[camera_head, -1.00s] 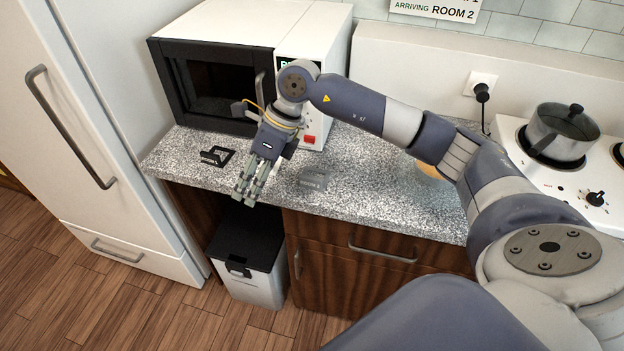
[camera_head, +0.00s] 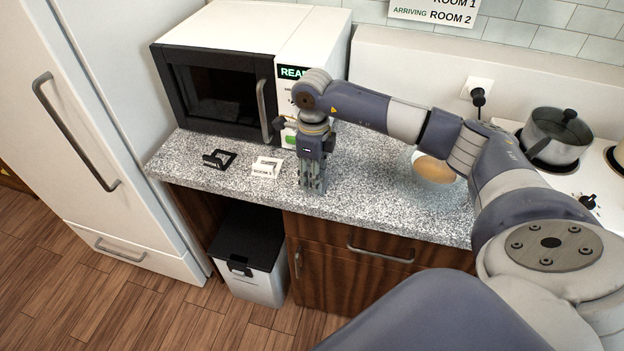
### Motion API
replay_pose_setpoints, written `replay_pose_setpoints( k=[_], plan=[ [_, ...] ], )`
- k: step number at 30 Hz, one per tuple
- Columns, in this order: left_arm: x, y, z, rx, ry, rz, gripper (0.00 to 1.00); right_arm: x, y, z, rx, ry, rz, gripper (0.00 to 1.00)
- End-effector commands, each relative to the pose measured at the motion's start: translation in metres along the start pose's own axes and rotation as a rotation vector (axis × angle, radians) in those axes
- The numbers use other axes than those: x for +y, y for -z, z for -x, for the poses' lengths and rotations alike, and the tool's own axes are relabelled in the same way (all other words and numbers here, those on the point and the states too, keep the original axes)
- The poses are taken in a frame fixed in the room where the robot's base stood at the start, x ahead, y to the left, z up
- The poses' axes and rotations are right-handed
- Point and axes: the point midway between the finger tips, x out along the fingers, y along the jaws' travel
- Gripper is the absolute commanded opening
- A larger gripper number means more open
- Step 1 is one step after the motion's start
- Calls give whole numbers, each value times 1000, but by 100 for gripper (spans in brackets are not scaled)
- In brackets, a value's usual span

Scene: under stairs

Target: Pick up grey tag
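My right gripper (camera_head: 313,186) points down over the grey countertop, right of the white tag (camera_head: 267,167) and near the counter's front edge. The grey tag cannot be made out now; the fingers cover the spot where it lay a second ago. The fingers look close together, but whether they are shut, or hold the tag, cannot be told. The white tag and a black tag (camera_head: 219,159) lie on the counter to the left. My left gripper is not in view.
A microwave (camera_head: 213,88) stands behind the tags. A bowl with tan contents (camera_head: 435,169) sits to the right, under my arm. A pot (camera_head: 557,137) is on the stove. A bin (camera_head: 248,268) stands below the counter. The counter's front strip is clear.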

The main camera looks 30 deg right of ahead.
Motion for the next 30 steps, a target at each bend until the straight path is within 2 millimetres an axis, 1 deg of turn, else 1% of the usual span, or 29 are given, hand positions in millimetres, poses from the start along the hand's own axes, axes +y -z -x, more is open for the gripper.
replay_pose_setpoints(
  k=[1, 3, 6, 9, 14, 17, 18, 19, 30],
  plan=[
    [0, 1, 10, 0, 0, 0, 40, 1, 0, -4, 4, -3, 0, 34],
    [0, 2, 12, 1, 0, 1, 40, 0, -1, -15, 3, -3, -1, 34],
    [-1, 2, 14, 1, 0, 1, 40, 0, -1, -25, 1, -1, 0, 34],
    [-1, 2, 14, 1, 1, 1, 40, 0, -1, -29, 0, 0, 0, 34],
    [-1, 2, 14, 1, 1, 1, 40, 0, -1, -30, -1, 0, 0, 34],
    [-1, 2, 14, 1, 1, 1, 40, 0, -1, -30, -1, 0, 0, 14],
    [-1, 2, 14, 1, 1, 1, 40, 0, -1, -30, -1, 0, 0, 5],
    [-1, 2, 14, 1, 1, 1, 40, 0, -1, -29, -1, 0, 0, 0],
    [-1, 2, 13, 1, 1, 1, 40, -1, -1, -29, -1, 1, 0, 0]
  ],
)
